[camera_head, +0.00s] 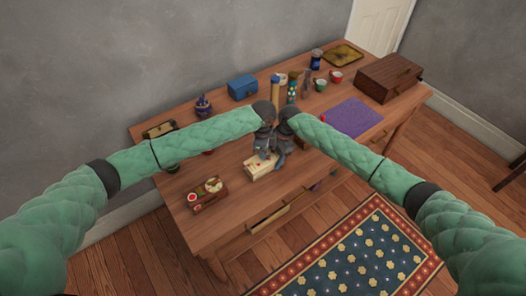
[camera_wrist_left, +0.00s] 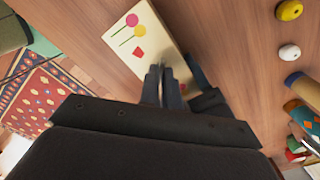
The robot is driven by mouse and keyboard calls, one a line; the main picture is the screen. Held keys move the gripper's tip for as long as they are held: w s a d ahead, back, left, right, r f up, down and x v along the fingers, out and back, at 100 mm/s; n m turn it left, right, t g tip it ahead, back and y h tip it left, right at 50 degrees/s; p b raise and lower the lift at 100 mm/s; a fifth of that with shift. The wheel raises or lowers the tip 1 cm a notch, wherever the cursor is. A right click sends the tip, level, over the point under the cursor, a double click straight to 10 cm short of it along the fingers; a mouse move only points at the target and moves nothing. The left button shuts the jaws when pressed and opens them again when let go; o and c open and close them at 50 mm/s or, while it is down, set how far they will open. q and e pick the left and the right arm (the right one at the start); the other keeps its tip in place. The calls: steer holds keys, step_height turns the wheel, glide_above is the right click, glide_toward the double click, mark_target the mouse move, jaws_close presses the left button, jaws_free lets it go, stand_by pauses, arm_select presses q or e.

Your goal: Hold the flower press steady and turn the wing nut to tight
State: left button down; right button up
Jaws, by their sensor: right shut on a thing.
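The flower press (camera_head: 260,167) is a small cream block lying flat near the table's front edge. In the left wrist view, its top (camera_wrist_left: 143,35) shows painted pink, yellow and red flowers. My left gripper (camera_head: 263,154) is over the press, its two fingers (camera_wrist_left: 162,85) close together and pointing down at its top. Whether they touch anything between them is hidden. My right gripper (camera_head: 279,160) is beside it, shut on the press at its right end; its dark fingers (camera_wrist_left: 200,80) show there in the left wrist view. I cannot make out the wing nut.
A small tray of round items (camera_head: 206,192) stands left of the press on the wooden table (camera_head: 225,222). Behind are a blue box (camera_head: 242,87), tall canisters and cups. A purple mat (camera_head: 353,117) and wooden chest (camera_head: 389,78) are at right. My forearms span the table.

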stand_by(0.4)
arm_select(q)
steer(key=c, duration=1.6)
jaws_free()
steer(key=shift+r, duration=0.1)
steer(key=shift+r, duration=3.95)
